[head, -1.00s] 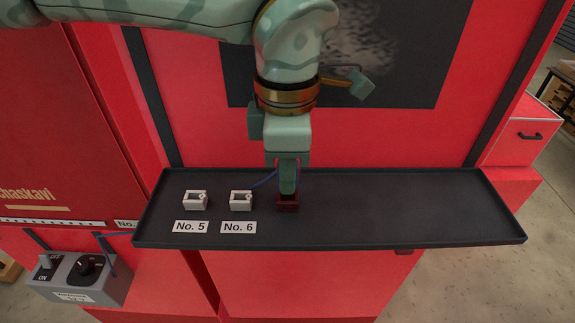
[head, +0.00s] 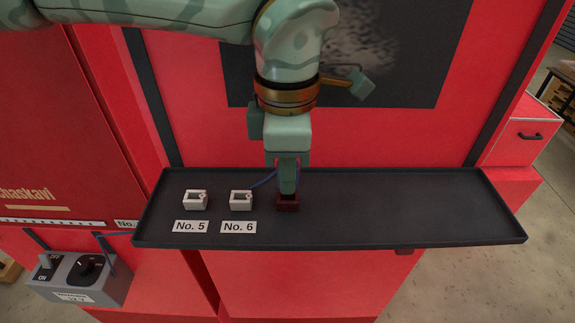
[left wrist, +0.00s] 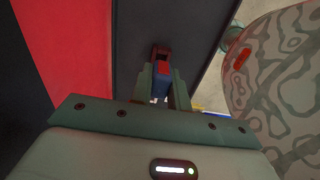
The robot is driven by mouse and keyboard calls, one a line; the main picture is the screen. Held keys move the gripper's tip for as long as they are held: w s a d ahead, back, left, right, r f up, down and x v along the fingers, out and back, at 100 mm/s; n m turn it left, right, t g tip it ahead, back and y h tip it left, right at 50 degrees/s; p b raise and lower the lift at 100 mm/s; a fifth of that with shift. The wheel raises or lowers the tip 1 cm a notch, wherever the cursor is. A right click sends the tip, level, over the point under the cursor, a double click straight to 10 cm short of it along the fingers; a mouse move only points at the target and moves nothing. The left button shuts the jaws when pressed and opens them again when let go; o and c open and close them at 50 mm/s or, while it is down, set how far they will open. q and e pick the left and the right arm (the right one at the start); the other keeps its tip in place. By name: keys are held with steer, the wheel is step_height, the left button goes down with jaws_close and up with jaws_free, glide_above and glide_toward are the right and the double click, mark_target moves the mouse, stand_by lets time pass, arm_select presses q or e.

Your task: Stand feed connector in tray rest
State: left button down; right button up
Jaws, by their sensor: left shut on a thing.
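My left gripper (head: 288,188) points straight down over the black tray (head: 400,210). It is shut on the feed connector, a small part that shows red and blue between the fingers in the left wrist view (left wrist: 162,82). A dark red block with an opening, apparently the tray rest (head: 288,203), sits on the tray directly under the fingertips. It also shows in the left wrist view (left wrist: 161,52). The fingers hide most of the connector, and I cannot tell how deep it sits in the rest. A blue cable (head: 264,180) runs left from the fingers. My right gripper is not in view.
Two white holders (head: 195,200) and (head: 241,201) stand left of the red rest, behind labels No. 5 and No. 6. The tray's right half is clear. A grey switch box (head: 82,275) sits at the lower left. A red panel rises behind the tray.

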arm_select(q)
steer(key=shift+f+b, duration=0.9)
steer(key=shift+f, duration=0.2)
steer(key=c, duration=1.3)
jaws_free()
steer(key=shift+o, duration=0.2)
steer(key=shift+r, duration=0.1)
step_height(320, 180, up, 8)
steer(key=p, duration=0.6)
